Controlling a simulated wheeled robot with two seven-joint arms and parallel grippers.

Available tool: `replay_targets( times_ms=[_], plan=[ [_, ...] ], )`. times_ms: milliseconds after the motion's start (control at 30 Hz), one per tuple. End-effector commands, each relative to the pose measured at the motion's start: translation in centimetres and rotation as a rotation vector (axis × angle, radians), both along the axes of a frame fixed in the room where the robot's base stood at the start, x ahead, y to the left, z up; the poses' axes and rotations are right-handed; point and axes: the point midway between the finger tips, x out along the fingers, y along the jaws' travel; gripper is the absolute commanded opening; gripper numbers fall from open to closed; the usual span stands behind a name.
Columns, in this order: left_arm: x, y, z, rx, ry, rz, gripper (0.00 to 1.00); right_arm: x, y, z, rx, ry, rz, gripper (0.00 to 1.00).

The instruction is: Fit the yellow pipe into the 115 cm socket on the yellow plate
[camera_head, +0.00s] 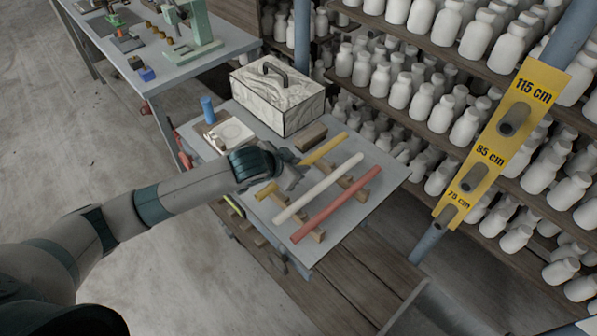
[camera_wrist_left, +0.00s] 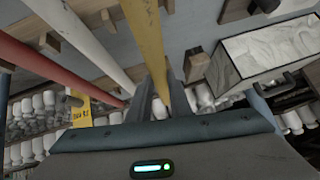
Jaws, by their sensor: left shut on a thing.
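The yellow pipe (camera_head: 325,149) lies alongside a white pipe (camera_head: 318,188) and a red pipe (camera_head: 337,204) over wooden rests on a grey table. My left gripper (camera_head: 287,176) is shut around the yellow pipe, hiding part of it. In the left wrist view the yellow pipe (camera_wrist_left: 147,38) runs between the fingers (camera_wrist_left: 160,95). I cannot tell whether it is clear of its rests. The yellow plate (camera_head: 492,152) is on a slanted blue-grey post at the right. Its top socket, the 115 cm one (camera_head: 514,121), looks empty. My right gripper is out of view.
A marbled box (camera_head: 278,94) with a dark handle and a blue cylinder (camera_head: 207,109) stand at the table's back. Shelves of white bottles (camera_head: 470,120) rise behind the plate. A second table (camera_head: 190,60) with green equipment is at upper left. Floor at left is clear.

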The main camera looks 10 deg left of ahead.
Motion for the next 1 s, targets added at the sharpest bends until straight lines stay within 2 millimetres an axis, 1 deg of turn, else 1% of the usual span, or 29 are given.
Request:
replay_targets(
  times_ms=[133, 200, 333, 433, 833, 867, 900, 933, 1000],
  plan=[
    [-0.1, 0.0, -1.5, 0.001, 0.002, 0.000, 0.00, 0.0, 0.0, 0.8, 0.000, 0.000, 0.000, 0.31],
    [0.0, -0.1, -1.8, 0.000, 0.002, 0.000, 0.00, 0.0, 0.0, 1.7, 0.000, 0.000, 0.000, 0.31],
    [0.0, -0.1, -2.7, -0.001, 0.001, -0.001, 0.00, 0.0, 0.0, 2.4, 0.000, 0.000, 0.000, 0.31],
    [0.0, 0.0, -3.1, 0.000, 0.000, 0.000, 0.00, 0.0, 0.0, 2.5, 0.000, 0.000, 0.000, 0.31],
    [0.0, 0.0, -3.6, -0.001, 0.000, -0.001, 0.00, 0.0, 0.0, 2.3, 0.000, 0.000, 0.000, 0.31],
    [-0.1, 0.0, -3.7, 0.000, 0.001, 0.000, 0.20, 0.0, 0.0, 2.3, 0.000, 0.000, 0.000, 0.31],
    [-0.1, 0.0, -3.6, 0.001, 0.001, -0.001, 0.30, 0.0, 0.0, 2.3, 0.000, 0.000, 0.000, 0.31],
    [-0.1, 0.0, -3.6, 0.001, 0.001, -0.001, 0.37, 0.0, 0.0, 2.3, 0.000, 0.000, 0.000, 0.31],
    [-0.1, 0.0, -3.6, 0.001, 0.001, -0.001, 0.37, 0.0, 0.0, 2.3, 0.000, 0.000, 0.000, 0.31]
  ],
)
